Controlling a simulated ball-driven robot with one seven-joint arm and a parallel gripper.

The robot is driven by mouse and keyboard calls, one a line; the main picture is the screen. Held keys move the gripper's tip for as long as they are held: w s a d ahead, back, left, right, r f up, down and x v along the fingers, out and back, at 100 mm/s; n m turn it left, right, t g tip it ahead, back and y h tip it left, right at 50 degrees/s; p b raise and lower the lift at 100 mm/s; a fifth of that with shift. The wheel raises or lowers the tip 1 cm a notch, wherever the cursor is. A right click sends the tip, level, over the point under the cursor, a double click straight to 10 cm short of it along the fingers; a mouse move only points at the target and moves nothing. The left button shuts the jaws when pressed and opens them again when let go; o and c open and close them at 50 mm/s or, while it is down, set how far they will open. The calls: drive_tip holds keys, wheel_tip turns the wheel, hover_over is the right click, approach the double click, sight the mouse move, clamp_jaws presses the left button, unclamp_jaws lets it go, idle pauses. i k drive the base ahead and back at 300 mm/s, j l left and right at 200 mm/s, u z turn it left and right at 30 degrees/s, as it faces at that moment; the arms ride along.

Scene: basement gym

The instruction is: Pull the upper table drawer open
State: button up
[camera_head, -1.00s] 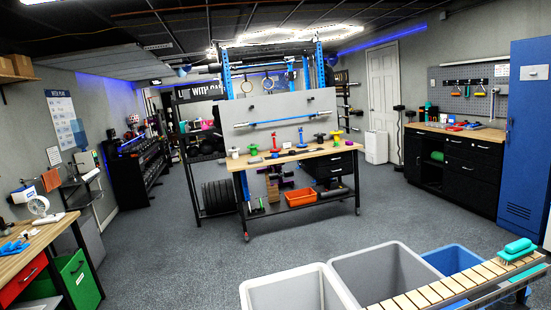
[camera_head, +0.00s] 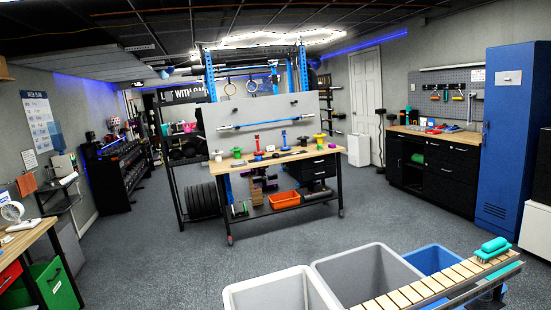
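A wood-topped workbench (camera_head: 240,165) stands across the room in the middle of the view. Under the right end of its top hangs a black drawer unit, with an upper drawer (camera_head: 319,163) above a lower drawer (camera_head: 320,174). Both look shut, though they are small and dark at this distance. My gripper is not in view.
Grey bins (camera_head: 285,291) and a blue bin (camera_head: 431,260) stand at the bottom, beside a slatted bench (camera_head: 440,282) bearing a green brush (camera_head: 493,246). Black cabinets (camera_head: 447,180) and a blue locker (camera_head: 508,150) line the right. Open carpet (camera_head: 170,250) lies before the workbench.

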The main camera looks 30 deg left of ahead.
sight(325, 160)
drive_tip(key=i+j+u, duration=0.3)
drive_tip(key=j+u, duration=0.2)
drive_tip(key=j, duration=0.15)
drive_tip(key=i+j+u, duration=0.35)
drive_tip(key=j+u, duration=0.15)
drive_tip(key=i+j+u, duration=0.5)
drive_tip(key=i+u, duration=0.5)
drive_tip(key=i+z, duration=0.1)
drive_tip(key=i, duration=0.4)
drive_tip(key=i+j+z, duration=0.15)
drive_tip(key=i, duration=0.3)
drive_tip(key=i+z, duration=0.2)
drive_tip(key=i, duration=0.75)
drive_tip(key=i+j+z, duration=0.2)
drive_tip(key=i, duration=0.75)
drive_tip(key=i+l+z, duration=0.15)
drive_tip(key=i+z, duration=0.75)
drive_tip(key=i+j+z, duration=0.15)
drive_tip(key=i+z, duration=0.3)
drive_tip(key=i+l+z, duration=0.1)
drive_tip(key=i+z, duration=0.25)
drive_tip(key=i, duration=0.4)
drive_tip(key=i+j+z, duration=0.15)
drive_tip(key=i+z, duration=0.15)
drive_tip(key=i, duration=0.45)
drive_tip(key=i+l, duration=0.1)
drive_tip(key=i, duration=1.6)
